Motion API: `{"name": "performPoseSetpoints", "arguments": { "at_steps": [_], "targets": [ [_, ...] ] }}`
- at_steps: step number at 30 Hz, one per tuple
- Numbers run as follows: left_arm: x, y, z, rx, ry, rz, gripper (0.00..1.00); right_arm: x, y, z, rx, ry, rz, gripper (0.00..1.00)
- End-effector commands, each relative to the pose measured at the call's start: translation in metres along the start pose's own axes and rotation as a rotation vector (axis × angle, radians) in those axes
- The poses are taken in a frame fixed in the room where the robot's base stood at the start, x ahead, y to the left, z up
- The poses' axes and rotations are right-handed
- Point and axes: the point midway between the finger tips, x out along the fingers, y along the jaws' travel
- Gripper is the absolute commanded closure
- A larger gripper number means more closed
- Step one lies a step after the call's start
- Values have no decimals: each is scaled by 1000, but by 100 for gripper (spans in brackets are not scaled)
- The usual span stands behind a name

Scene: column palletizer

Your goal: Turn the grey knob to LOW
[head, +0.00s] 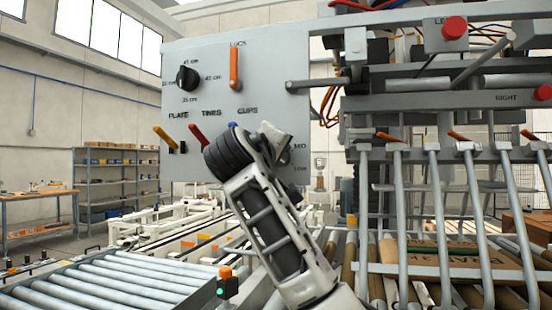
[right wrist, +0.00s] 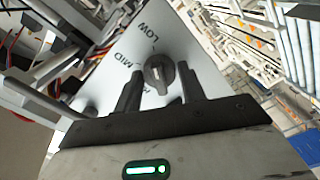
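The grey knob (right wrist: 158,70) shows in the right wrist view, on a pale panel face with the words LOW, MID and a third label mostly hidden by a finger. I cannot tell for sure which label its ridge points at. My right gripper (right wrist: 157,80) is open, with one dark finger on each side of the knob. I see gaps beside the knob, and cannot tell whether the fingertips reach past its front. My left gripper is in neither view.
The grey control panel (head: 215,75) carries a black knob (head: 187,78), an orange lever (head: 234,70), a yellow lever (head: 163,137) and a red lever (head: 198,134). Metal bars and rollers lie to the right. A roller conveyor (head: 110,285) is at lower left.

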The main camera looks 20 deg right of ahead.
Motion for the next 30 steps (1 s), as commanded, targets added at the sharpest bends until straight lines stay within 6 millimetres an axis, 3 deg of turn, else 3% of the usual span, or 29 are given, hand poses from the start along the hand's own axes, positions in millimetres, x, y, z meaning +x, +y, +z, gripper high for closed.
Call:
{"name": "performPoseSetpoints", "arguments": {
  "at_steps": [2,14,17,30],
  "targets": [
    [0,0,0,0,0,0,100,0,-2,0,-1,-2,-4,41],
    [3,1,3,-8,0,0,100,-9,-1,-1,0,5,2,41],
    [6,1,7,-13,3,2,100,-24,-2,0,0,7,1,41],
    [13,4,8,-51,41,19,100,-127,-2,0,0,6,-1,41]
  ]
}}
